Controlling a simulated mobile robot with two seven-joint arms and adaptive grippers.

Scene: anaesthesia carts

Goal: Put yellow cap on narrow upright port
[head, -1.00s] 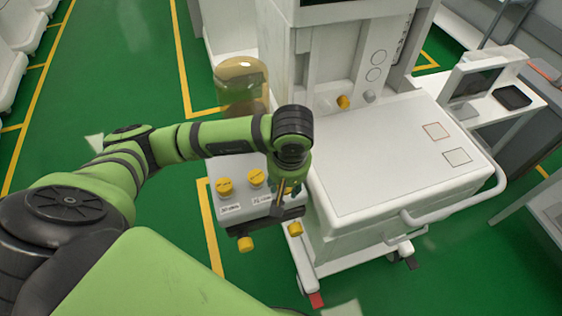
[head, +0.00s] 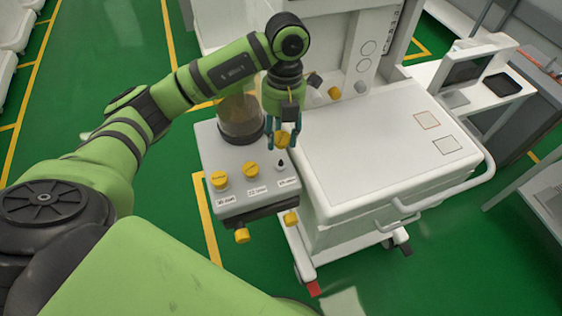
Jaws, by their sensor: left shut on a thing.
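My left gripper (head: 284,138) points down above the back right of the grey box and is shut on a yellow cap (head: 282,140). Below the cap, apart from it, a narrow dark upright port (head: 281,164) stands bare on the box top. Two more yellow caps (head: 219,180) and (head: 250,170) sit on the box top to its left. Labels run along the front edge of the top; they are too small to read surely. My right gripper is not in view.
The grey box (head: 228,153) is at the left side of the white cart (head: 350,150). A brownish transparent canister (head: 240,120) stands behind the box. Two yellow knobs (head: 242,236) and (head: 291,218) stick out at its front. The cart top is mostly clear.

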